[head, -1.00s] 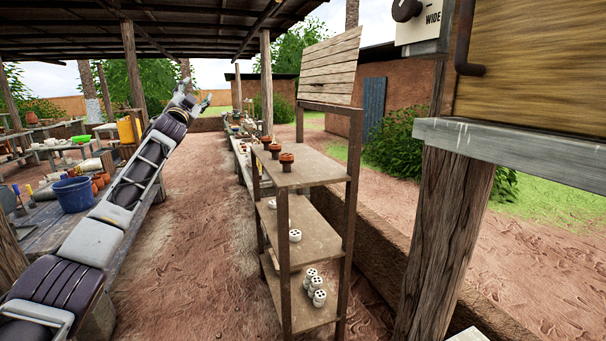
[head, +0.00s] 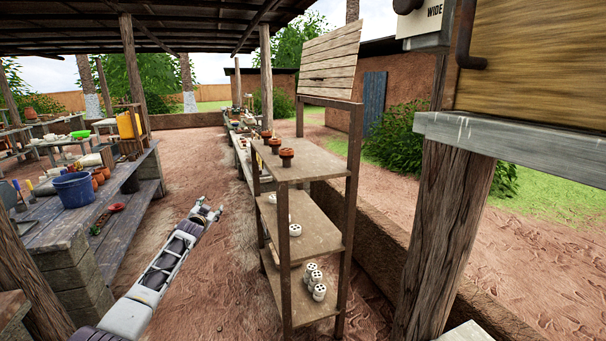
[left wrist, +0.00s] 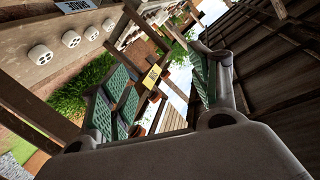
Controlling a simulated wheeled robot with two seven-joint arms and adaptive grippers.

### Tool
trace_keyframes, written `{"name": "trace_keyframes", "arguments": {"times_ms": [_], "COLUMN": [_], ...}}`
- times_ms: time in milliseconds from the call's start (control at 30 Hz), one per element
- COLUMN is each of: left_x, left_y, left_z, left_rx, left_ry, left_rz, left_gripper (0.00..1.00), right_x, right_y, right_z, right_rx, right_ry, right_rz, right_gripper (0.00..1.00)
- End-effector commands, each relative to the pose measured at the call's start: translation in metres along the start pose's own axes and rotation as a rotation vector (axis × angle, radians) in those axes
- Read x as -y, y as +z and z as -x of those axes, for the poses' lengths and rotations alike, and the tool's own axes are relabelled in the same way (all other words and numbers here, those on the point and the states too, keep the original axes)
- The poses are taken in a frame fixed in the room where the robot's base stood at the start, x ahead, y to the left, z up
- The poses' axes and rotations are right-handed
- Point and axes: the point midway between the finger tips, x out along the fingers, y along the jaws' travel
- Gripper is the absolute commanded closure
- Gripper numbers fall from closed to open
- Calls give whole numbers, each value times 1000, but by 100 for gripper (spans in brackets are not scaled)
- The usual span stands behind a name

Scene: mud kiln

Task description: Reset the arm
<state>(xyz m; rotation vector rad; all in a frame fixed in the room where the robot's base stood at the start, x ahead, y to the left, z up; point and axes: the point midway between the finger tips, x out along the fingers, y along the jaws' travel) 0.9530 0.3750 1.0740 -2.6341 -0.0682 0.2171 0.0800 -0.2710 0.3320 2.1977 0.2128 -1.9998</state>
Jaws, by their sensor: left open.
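My left arm reaches in from the bottom left of the head view, lowered over the dirt floor. My left gripper (head: 208,211) is at its far end, to the left of the wooden shelf rack (head: 316,161) and apart from it. In the left wrist view the left gripper's two fingers (left wrist: 163,88) stand apart with green pads, and nothing is held between them. My right gripper does not show in any view.
The rack holds small orange-brown pots (head: 287,157) on top and white dotted pieces (head: 318,291) on lower shelves. A bench with a blue bucket (head: 75,192) stands at left. A thick wooden post (head: 440,240) stands at right. Dirt floor lies between bench and rack.

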Motion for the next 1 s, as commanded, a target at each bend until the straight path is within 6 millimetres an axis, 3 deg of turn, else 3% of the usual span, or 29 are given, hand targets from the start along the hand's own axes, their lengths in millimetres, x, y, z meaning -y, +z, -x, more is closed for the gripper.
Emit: {"name": "trace_keyframes", "arguments": {"times_ms": [33,100,467,767,1000], "left_x": [-13,-29,-110,-175,-225], "left_y": [24,51,193,304,387], "left_z": [2,5,40,91,145], "left_rx": [28,61,233,374,485], "left_ry": [14,31,110,171,219], "left_rz": [10,23,78,109,130], "left_gripper": [38,38,38,38,38], "right_x": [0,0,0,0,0], "right_y": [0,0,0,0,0], "right_z": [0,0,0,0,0], "right_rx": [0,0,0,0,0], "right_ry": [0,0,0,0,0], "right_rz": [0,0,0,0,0], "right_gripper": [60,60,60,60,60]}}
